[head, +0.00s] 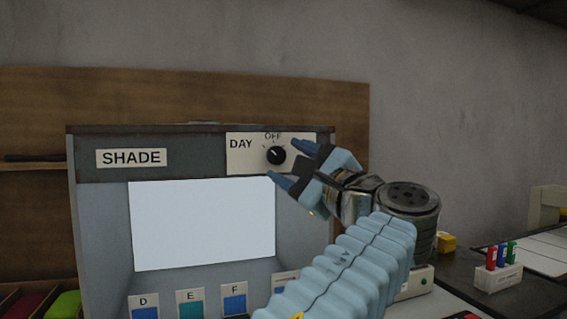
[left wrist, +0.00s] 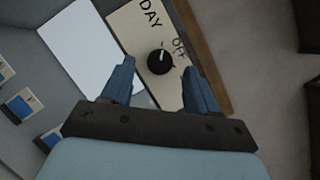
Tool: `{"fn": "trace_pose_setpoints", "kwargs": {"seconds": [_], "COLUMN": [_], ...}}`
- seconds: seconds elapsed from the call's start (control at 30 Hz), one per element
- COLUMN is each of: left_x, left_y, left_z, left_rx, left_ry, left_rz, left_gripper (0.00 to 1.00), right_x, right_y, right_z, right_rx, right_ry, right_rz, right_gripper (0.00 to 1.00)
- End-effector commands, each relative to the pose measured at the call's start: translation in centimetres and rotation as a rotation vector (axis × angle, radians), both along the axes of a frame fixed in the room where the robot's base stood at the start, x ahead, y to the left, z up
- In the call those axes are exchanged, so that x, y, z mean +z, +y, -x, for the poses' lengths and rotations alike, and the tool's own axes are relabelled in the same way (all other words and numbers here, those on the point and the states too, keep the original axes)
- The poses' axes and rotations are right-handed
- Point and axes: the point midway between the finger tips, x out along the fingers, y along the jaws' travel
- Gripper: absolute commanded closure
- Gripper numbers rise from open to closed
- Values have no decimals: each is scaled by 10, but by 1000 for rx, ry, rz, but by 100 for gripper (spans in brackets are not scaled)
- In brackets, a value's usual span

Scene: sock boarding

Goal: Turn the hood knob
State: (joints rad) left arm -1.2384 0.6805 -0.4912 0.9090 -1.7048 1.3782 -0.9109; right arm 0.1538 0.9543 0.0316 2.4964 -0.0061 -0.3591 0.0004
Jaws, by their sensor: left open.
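The hood knob (head: 277,155) is a small black round knob on a cream plate (head: 241,165) marked DAY and OFF, on the upper front of the grey hood labelled SHADE. A white pointer line shows on it. My left gripper (head: 286,164) is open with its blue fingers on either side of the knob's right edge in the head view. In the left wrist view the knob (left wrist: 160,61) stands between and a little beyond the open fingertips (left wrist: 160,78). I cannot tell whether they touch it. My right gripper is not in view.
A lit white panel (head: 202,222) is inside the grey hood (head: 95,220). Labelled blue and teal blocks stand below it. A wooden board (head: 345,115) stands behind.

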Motion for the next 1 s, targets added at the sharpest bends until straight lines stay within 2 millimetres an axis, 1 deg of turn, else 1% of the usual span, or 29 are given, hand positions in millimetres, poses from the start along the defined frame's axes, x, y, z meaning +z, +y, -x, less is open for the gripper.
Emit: {"fn": "trace_pose_setpoints", "kwargs": {"seconds": [0.03,0.2,0.4,0.5,0.6,1.0], "left_x": [-6,-16,-24,-26,-27,-27], "left_y": [-9,-33,-54,-60,-62,-63], "left_z": [10,44,74,83,86,87], "left_rx": [-4,-4,-2,-1,0,0], "left_ry": [0,-1,-1,0,0,0], "left_rz": [0,-2,0,1,0,0], "left_gripper": [41,41,41,41,41,41], "right_x": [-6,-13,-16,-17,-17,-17], "right_y": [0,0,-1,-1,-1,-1], "right_z": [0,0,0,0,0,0], "right_rx": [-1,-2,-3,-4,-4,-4], "right_ry": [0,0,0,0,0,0], "right_rz": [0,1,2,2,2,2], "right_gripper": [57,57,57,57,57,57]}}
